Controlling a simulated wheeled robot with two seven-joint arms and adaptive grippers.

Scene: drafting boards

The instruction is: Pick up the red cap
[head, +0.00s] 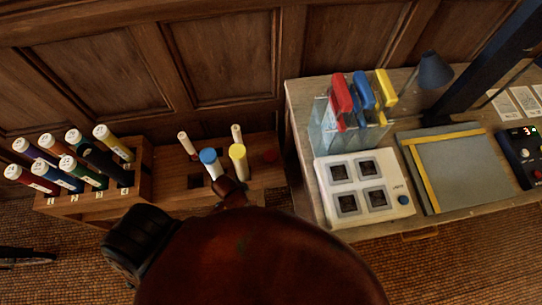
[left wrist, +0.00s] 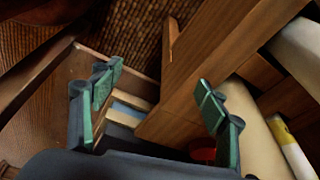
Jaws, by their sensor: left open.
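In the head view, a small dark red round thing, seemingly the red cap (head: 270,156), lies at the right of a wooden rack (head: 268,182). A red patch (left wrist: 202,155) shows low in the left wrist view, partly hidden by the right finger; I cannot tell if it is the same cap. My left gripper (left wrist: 158,80) is open in the left wrist view, its green-padded fingers apart with nothing between them, close over wooden parts. In the head view my own arm hides much of the area in front of the rack. My right gripper is not in view.
White tubes with a blue cap (head: 208,156) and a yellow cap (head: 237,151) stand in the rack beside thinner tubes. A marker stand (head: 137,190) is at left. The right desk holds a white device (head: 362,217), a drafting board (head: 455,175) and a lamp (head: 434,72).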

